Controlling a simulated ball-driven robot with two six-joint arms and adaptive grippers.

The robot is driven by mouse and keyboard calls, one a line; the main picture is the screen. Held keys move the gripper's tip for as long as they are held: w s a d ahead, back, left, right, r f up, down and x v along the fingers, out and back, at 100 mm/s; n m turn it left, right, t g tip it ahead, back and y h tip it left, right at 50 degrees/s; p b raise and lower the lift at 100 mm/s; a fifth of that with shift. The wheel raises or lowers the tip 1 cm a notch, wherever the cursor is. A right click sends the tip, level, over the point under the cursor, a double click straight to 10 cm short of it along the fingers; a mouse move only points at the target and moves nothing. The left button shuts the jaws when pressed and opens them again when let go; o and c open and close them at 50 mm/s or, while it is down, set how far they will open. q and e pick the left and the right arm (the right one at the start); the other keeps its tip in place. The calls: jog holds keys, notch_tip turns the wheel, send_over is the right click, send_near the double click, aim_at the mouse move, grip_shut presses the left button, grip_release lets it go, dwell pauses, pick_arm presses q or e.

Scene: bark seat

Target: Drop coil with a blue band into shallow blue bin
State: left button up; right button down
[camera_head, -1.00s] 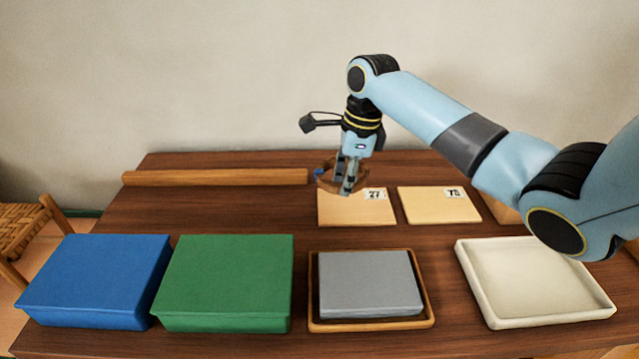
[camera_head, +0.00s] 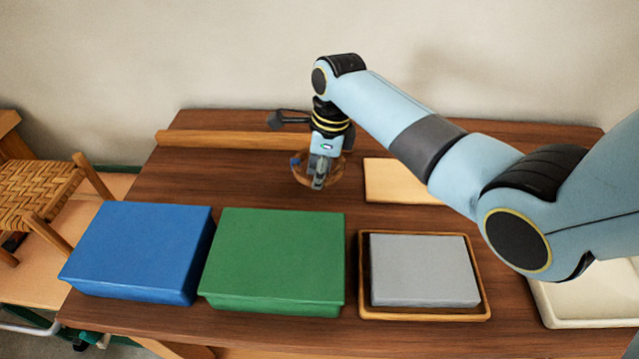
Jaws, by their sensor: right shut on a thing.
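A brown coil (camera_head: 333,178) with a blue band (camera_head: 295,161) hangs in my right gripper (camera_head: 319,184), which is shut on it. The gripper points down and hides part of the coil. They are over the back part of the table, behind the green box. The blue bin (camera_head: 140,250) stands at the front left of the table and shows a flat, plain blue top; I see no open inside. The gripper is behind it and to its right. My left gripper is not in view.
A green box (camera_head: 275,258) stands right of the blue one. A grey block (camera_head: 425,270) lies in a wooden tray (camera_head: 366,310). A pale tray (camera_head: 580,312) is partly behind my arm. A pale board (camera_head: 398,181) and a wooden bar (camera_head: 230,139) lie farther back. A woven chair (camera_head: 35,195) stands left.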

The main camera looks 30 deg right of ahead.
jog(key=shift+a+f, duration=0.1)
jog(key=shift+f, duration=1.95)
jog(key=shift+f, duration=0.1)
jog(key=c, duration=1.3)
grip_release()
jog(key=shift+o, duration=0.2)
